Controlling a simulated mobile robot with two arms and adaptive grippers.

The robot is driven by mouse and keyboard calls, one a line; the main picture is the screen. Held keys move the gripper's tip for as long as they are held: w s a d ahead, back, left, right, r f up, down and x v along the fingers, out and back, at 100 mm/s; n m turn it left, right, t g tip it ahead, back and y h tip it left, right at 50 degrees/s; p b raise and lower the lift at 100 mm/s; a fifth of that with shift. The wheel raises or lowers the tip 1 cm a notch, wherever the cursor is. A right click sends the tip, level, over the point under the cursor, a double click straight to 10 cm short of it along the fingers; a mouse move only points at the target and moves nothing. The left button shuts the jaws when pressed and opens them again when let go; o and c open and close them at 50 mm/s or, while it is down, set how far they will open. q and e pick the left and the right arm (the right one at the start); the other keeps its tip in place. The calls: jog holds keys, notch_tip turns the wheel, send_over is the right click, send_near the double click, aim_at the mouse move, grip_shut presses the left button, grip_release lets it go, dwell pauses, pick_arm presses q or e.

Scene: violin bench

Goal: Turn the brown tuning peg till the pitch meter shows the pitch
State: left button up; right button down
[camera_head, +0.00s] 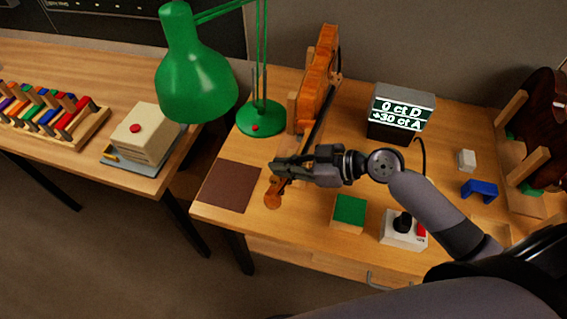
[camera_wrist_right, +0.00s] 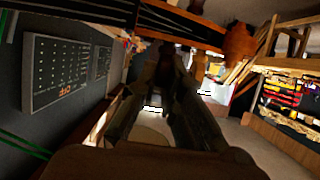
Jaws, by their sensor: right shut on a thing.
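An orange violin (camera_head: 317,80) stands on its edge on the bench. Its dark neck runs toward the front and ends in a brown scroll (camera_head: 274,194). My right gripper (camera_head: 281,167) is at the pegbox just behind the scroll, shut on the brown tuning peg, which its fingers mostly hide. In the right wrist view the dark fingers (camera_wrist_right: 172,62) reach up to the strung neck, with the scroll (camera_wrist_right: 240,42) to their right. The pitch meter (camera_head: 401,113) is a dark box with a lit display reading "0 ct D" and "+30 ct A". My left gripper is out of view.
A green lamp (camera_head: 197,85) stands left of the violin. A brown mat (camera_head: 231,186), a green-topped block (camera_head: 349,212) and a joystick box (camera_head: 402,231) lie near the front. A blue bracket (camera_head: 479,190) and a dark instrument in a wooden stand (camera_head: 527,166) are at right.

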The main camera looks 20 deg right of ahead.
jog(key=shift+r+m+t+h+p, duration=0.2)
jog(key=shift+m+t+h+p, duration=0.2)
jog(key=shift+m+t+p, duration=0.15)
jog(key=shift+m+t+h+p, duration=0.3)
jog(key=shift+m+t+p, duration=0.15)
jog(key=shift+p, duration=0.2)
jog(key=shift+f, duration=0.1)
jog(key=c, duration=2)
grip_release()
